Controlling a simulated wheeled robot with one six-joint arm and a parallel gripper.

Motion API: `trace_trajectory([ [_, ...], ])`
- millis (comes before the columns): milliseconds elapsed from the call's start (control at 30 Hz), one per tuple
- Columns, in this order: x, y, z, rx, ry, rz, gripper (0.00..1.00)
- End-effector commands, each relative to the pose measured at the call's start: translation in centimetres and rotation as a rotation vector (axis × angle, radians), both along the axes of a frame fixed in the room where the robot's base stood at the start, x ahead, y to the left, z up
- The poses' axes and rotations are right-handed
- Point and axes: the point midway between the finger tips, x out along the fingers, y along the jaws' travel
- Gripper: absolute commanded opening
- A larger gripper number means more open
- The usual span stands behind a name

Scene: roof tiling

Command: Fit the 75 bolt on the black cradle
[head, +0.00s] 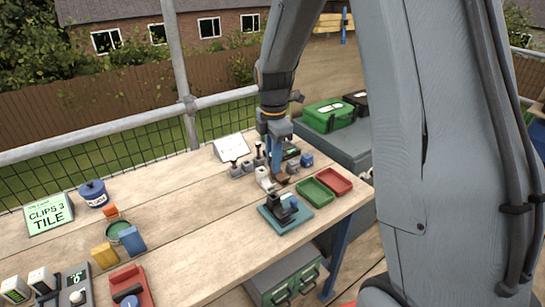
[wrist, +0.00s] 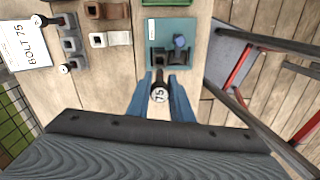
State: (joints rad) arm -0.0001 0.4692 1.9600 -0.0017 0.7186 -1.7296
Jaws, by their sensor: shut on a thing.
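My gripper (wrist: 159,96) is shut on the 75 bolt (wrist: 159,93), whose pale round head marked 75 faces the wrist camera between the blue fingers. The black cradle (wrist: 159,57) stands on a teal base plate (wrist: 153,27), just beyond the bolt in the wrist view. A blue round part (wrist: 180,41) sits beside the cradle on the plate. In the head view my gripper (head: 277,176) points down behind the cradle (head: 285,204) and its teal plate (head: 270,222). The bolt is hard to make out there, and its height above the table is unclear.
A green tray (head: 314,191) and a red tray (head: 336,180) lie right of my gripper.

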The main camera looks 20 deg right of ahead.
Motion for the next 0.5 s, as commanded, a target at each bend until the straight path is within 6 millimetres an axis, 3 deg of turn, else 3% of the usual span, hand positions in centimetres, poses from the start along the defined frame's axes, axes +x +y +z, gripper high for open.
trace_trajectory([
  [500, 0.0, 0.0, -4.0, 0.0, 0.0, -0.002, 0.0],
])
